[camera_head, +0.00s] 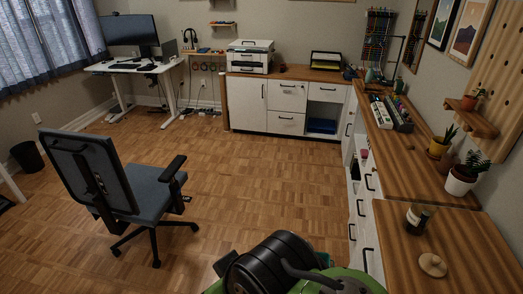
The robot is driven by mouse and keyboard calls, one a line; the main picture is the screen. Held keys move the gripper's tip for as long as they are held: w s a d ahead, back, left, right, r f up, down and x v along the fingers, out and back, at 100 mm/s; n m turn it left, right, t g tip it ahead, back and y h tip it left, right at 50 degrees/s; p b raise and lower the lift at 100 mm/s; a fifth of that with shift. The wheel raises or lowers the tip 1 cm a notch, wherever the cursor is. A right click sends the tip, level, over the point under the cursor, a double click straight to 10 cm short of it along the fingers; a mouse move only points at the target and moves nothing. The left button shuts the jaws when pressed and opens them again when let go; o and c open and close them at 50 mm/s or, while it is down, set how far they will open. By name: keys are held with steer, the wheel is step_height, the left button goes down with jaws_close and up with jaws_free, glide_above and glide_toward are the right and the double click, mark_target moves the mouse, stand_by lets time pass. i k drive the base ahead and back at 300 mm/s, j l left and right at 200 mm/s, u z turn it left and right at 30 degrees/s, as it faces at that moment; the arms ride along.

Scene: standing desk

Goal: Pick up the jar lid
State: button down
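A round, light wooden disc with a small raised knob (433,264), which looks like the jar lid, lies flat on the wooden countertop (465,240) at the lower right. A small jar (417,216) with dark contents stands behind it on the same countertop, apart from the lid. My black and green arm shows at the bottom centre, left of the countertop. My gripper's fingers do not show.
Potted plants (461,182) stand farther back along the right counter, with pen or bottle holders (392,113) beyond. A wall shelf (471,117) juts out above. White drawers face the open parquet floor. An office chair (120,185) stands at left.

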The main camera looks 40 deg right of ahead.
mark_target(433, 266)
steer(key=z, duration=2.9)
